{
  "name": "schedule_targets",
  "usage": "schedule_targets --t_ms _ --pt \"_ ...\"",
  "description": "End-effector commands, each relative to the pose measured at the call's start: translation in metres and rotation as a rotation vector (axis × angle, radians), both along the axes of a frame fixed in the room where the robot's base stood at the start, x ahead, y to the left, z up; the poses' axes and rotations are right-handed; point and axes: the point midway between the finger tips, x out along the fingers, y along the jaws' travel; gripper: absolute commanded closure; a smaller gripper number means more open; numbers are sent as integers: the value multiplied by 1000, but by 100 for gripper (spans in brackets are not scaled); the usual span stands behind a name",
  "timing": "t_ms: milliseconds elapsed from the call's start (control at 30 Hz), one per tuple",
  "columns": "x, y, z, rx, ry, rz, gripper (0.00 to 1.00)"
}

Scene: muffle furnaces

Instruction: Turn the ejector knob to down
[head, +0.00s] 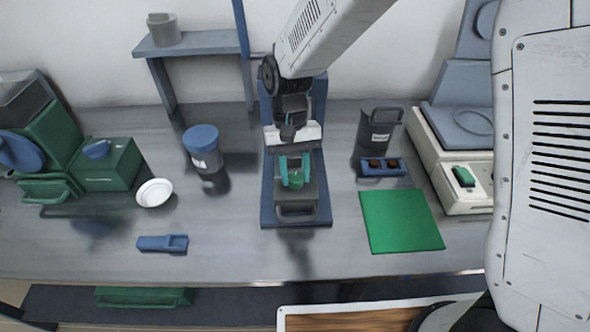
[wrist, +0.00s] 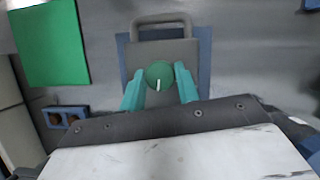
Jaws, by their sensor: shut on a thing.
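The ejector knob (head: 296,181) is round and green, on top of a grey block with a loop handle (head: 296,209) at its front. This block sits on a blue base plate (head: 267,212) in the middle of the bench. In the wrist view the knob (wrist: 159,72) bears a short white mark pointing toward the bottom of the picture. My gripper (head: 295,174) reaches down from above with two teal fingers. The fingers stand on either side of the knob and are shut on it. Part of the knob's sides is hidden by them.
A blue-lidded jar (head: 203,148) and a white dish (head: 154,192) stand to the left, with a blue tool (head: 162,243) in front. At right are a green mat (head: 401,220), a blue two-hole holder (head: 382,168) and a dark container (head: 379,132). Bench in front of the base is clear.

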Motion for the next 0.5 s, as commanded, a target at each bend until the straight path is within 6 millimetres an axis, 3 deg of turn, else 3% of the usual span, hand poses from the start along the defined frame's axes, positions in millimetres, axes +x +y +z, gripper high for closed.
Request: schedule_targets --t_ms 500 --pt "-2 4 0 0 -1 494 91"
